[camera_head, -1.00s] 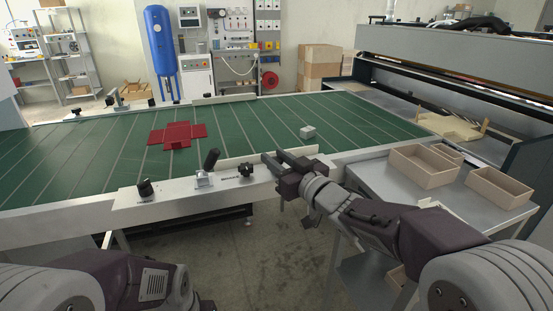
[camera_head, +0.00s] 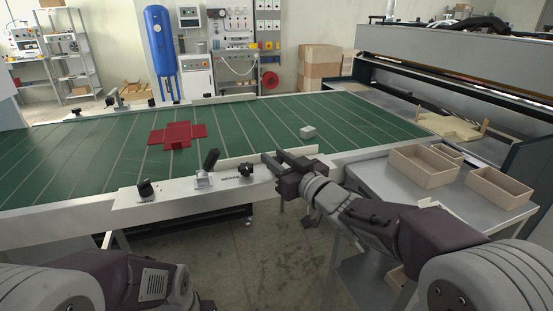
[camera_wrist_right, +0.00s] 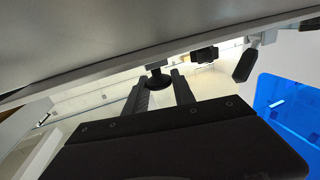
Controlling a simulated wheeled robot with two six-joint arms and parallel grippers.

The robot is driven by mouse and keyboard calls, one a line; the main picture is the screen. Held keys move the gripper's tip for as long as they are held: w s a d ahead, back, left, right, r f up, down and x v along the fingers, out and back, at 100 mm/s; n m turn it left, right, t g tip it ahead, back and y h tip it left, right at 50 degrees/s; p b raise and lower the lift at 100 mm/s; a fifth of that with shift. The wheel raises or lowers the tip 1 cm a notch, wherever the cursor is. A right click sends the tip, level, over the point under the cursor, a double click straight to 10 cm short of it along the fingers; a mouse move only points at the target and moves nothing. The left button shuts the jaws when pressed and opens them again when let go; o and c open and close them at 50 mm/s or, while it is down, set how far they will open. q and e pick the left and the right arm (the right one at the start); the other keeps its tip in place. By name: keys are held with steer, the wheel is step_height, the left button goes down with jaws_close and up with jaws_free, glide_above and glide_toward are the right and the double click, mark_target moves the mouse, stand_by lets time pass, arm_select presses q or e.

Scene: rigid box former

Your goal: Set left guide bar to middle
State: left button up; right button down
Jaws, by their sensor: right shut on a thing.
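A long pale guide bar (camera_head: 235,160) runs along the near edge of the green belt, and another guide bar (camera_head: 225,98) is at the far edge. I cannot tell which is the left one. My right gripper (camera_head: 273,157) is at the near rail, beside the near bar. In the right wrist view, its fingers (camera_wrist_right: 160,92) are shut on a black knob (camera_wrist_right: 158,77); the fingers hide this knob in the head view. To its left on the rail are another black knob (camera_head: 246,170) and a tilted black lever (camera_head: 211,158). My left gripper is out of view.
A red flat box blank (camera_head: 178,135) and a small grey block (camera_head: 308,132) lie on the green belt (camera_head: 95,165). Another black knob (camera_head: 145,189) is on the near rail. Open cardboard boxes (camera_head: 424,170) stand on the side table at right.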

mark_target(273, 153)
steer(key=shift+w+a+p, duration=0.25)
steer(key=shift+w, duration=0.5)
steer(key=shift+w+a+p, duration=0.2)
steer(key=shift+w+a, duration=0.05)
steer(key=shift+w, duration=0.5)
steer(key=shift+s, duration=0.1)
steer(key=c, duration=1)
jaws_free()
steer(key=shift+c, duration=0.2)
steer(key=shift+s, duration=0.1)
steer(key=p+v, duration=0.1)
steer(key=v, duration=0.8)
steer(key=shift+f, duration=0.1)
